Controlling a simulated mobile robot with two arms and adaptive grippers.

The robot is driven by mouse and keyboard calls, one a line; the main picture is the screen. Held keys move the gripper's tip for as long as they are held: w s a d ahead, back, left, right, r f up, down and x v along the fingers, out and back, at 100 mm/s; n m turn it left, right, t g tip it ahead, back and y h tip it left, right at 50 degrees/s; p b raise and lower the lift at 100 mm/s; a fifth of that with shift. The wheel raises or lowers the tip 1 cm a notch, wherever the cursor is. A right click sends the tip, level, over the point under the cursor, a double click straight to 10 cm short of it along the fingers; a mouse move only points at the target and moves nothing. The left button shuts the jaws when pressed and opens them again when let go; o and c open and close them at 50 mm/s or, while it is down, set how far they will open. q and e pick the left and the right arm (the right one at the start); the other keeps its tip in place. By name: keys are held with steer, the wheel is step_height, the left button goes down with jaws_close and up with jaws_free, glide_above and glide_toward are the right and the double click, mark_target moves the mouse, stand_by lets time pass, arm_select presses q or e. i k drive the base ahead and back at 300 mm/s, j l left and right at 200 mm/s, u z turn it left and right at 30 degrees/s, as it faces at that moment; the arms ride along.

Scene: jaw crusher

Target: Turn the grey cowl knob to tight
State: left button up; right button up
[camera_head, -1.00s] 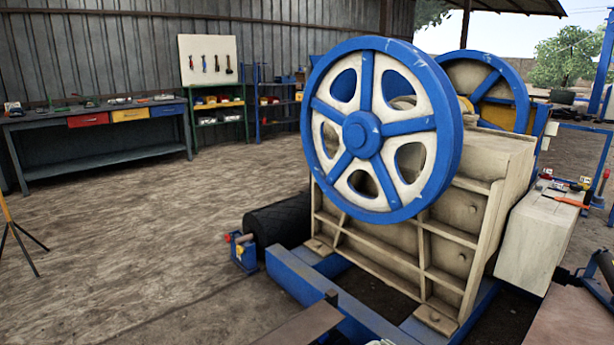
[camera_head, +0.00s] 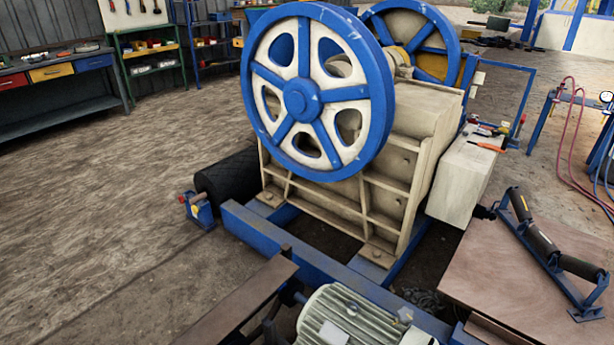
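No part clearly recognisable as the grey cowl knob shows. A grey finned motor (camera_head: 345,318) lies at the bottom edge, partly cut off by the frame. Neither of my grippers is in view.
The jaw crusher with its blue and cream flywheel (camera_head: 318,92) stands in the middle on a blue frame (camera_head: 330,268). A brown plate (camera_head: 500,265) bears a roller bracket (camera_head: 545,245) at right. A workbench (camera_head: 55,95) stands at far left.

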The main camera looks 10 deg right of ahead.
mark_target(405, 316)
steer(key=z, duration=0.9)
steer(key=u, duration=0.2)
steer(key=k+l, duration=0.05)
